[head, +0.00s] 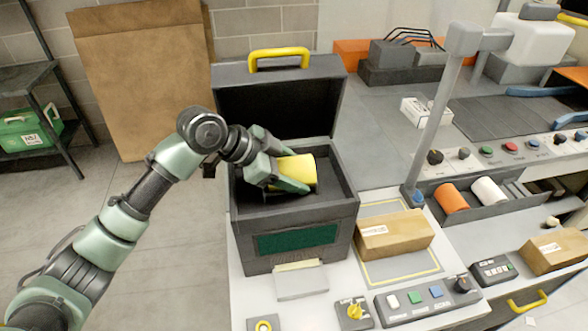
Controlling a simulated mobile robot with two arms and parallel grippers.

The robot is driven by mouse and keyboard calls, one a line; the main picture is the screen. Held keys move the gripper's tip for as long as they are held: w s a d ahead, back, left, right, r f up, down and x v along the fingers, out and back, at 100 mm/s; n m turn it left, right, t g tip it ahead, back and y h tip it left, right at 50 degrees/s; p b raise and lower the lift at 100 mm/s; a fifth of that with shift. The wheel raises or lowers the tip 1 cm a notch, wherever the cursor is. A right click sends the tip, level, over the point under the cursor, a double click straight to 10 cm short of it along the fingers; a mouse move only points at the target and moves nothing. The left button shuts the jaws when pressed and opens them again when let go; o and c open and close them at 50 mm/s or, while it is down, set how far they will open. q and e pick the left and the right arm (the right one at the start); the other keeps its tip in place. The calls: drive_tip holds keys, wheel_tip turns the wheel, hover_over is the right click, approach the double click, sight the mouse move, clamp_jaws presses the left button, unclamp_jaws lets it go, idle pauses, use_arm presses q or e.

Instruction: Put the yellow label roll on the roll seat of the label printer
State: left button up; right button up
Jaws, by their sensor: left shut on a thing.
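The yellow label roll (301,170) is between the fingers of my left gripper (290,172), which is shut on it. The roll lies on its side, over the open well of the dark grey label printer (297,220). The printer's lid (278,97) stands open at the back, with a yellow handle on top. The roll seat inside is not clearly seen; the gripper and the roll cover part of the well. I cannot tell whether the roll touches the seat. My right gripper is not in view.
A cardboard box (394,233) lies right of the printer. An orange roll (451,198) and a white roll (488,191) lie in a grey tray further right. A post (440,110) rises between. Control panels line the front edge. A green case (28,135) is on the left rack.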

use_arm(q)
drive_tip(key=shift+f, duration=0.1)
drive_tip(key=o, duration=1.6)
drive_tip(key=shift+a+r, duration=0.1)
drive_tip(key=shift+r, duration=0.15)
drive_tip(key=shift+b+v, duration=1.3)
drive_tip(key=shift+v, duration=4.6)
drive_tip(key=shift+s, duration=0.1)
